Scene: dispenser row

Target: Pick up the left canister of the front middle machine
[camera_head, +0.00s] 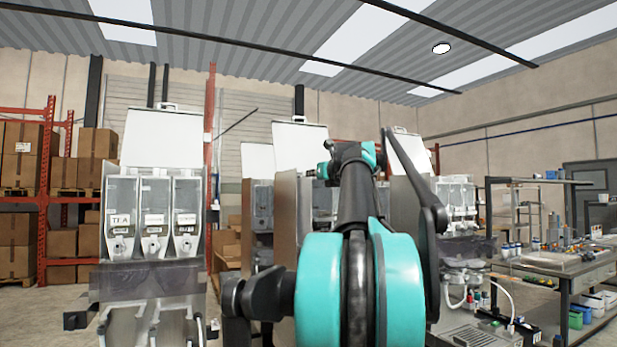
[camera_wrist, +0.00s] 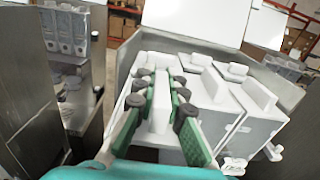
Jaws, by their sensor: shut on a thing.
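The front middle machine (camera_wrist: 125,70) is open in the wrist view, with white canisters side by side inside. My gripper (camera_wrist: 162,84) reaches in from above, its green fingers shut on a raised white ridge on top of the left canister (camera_wrist: 161,112). The canister appears to sit in the machine; its lower part is hidden. The middle canister (camera_wrist: 212,88) stands just to its right, and another canister (camera_wrist: 252,95) is further right. In the head view my arm covers most of the machine; its raised white lid (camera_head: 300,146) shows, and my gripper is hidden.
Another machine (camera_head: 152,235) with labelled canisters stands at the left in the head view. A workbench (camera_head: 575,268) with tools and bins is at the right. Orange shelving (camera_head: 45,175) with boxes is behind. In the wrist view, the machine's side wall is close to the left finger.

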